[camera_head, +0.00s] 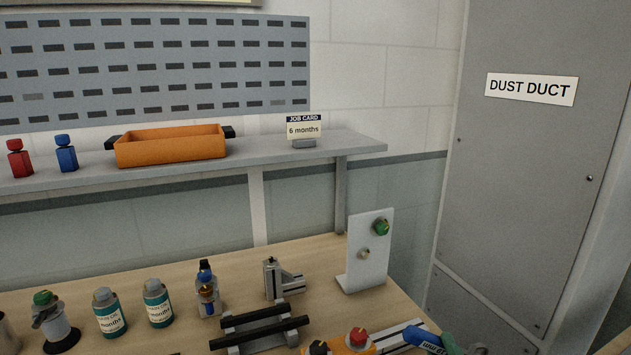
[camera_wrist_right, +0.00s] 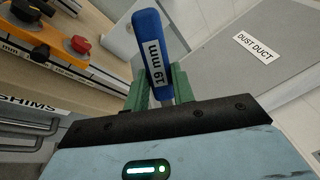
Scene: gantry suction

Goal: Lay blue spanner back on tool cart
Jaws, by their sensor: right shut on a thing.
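The blue spanner (camera_wrist_right: 153,45) has a blue handle with a white "19 mm" label. My right gripper (camera_wrist_right: 161,88) is shut on it, with its green fingers on either side of the handle's lower part. In the head view the blue spanner (camera_head: 424,340) shows at the bottom edge, in front of the workbench's right end, with a green finger of my right gripper (camera_head: 449,343) beside it. The spanner's far end is hidden. I cannot make out the tool cart in either view. My left gripper is not in view.
The wooden workbench (camera_head: 325,262) carries several bottles, a black-barred stand (camera_head: 260,333) and a white panel with a green knob (camera_head: 368,255). An orange unit with a red button (camera_head: 357,338) is close left of the spanner. The grey dust duct (camera_head: 530,180) stands at right.

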